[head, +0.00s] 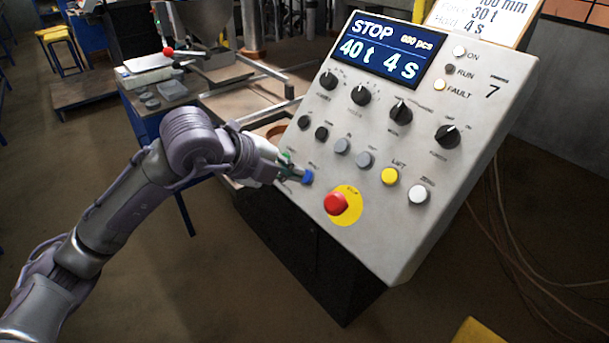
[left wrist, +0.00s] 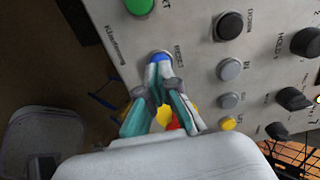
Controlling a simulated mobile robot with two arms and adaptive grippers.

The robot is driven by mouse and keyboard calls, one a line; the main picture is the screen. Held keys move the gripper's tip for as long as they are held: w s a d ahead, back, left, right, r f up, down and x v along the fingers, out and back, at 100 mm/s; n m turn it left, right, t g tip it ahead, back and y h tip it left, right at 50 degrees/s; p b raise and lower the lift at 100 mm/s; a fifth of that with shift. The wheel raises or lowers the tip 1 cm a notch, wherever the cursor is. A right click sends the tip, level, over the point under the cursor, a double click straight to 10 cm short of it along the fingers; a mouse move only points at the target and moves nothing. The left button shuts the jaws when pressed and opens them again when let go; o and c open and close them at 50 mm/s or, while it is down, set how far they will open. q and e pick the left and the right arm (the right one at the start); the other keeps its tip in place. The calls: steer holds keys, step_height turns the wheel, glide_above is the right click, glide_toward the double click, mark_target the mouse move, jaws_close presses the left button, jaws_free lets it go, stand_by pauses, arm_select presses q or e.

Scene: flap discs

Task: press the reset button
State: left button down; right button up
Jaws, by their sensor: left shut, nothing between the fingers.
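The reset button is the blue button (head: 307,177) near the lower left edge of the grey sloping control panel (head: 455,190). In the left wrist view the blue button (left wrist: 159,57) shows just beyond my fingertips, with lettering beside it. My left gripper (head: 296,177) is shut and empty, and its tips are right at the blue button. In the left wrist view the closed fingertips (left wrist: 158,66) overlap the near edge of the button. I cannot tell whether they touch it or whether it is pushed in. My right gripper is not in view.
A red stop button (head: 336,204) on a yellow disc sits lower right of the blue one. A green button (left wrist: 139,5) is on its other side. Yellow (head: 390,176) and white (head: 418,194) buttons and black knobs share the panel. The display (head: 387,48) reads STOP.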

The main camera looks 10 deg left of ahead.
arm_select(q)
steer(key=shift+b+x, duration=0.45)
steer(key=shift+x, duration=0.5)
steer(key=shift+f, duration=0.1)
stand_by(0.5)
stand_by(0.4)
steer(key=shift+v, duration=1)
steer(key=shift+p+v, duration=0.8)
steer(key=shift+v, duration=2.2)
steer(key=shift+d, duration=0.1)
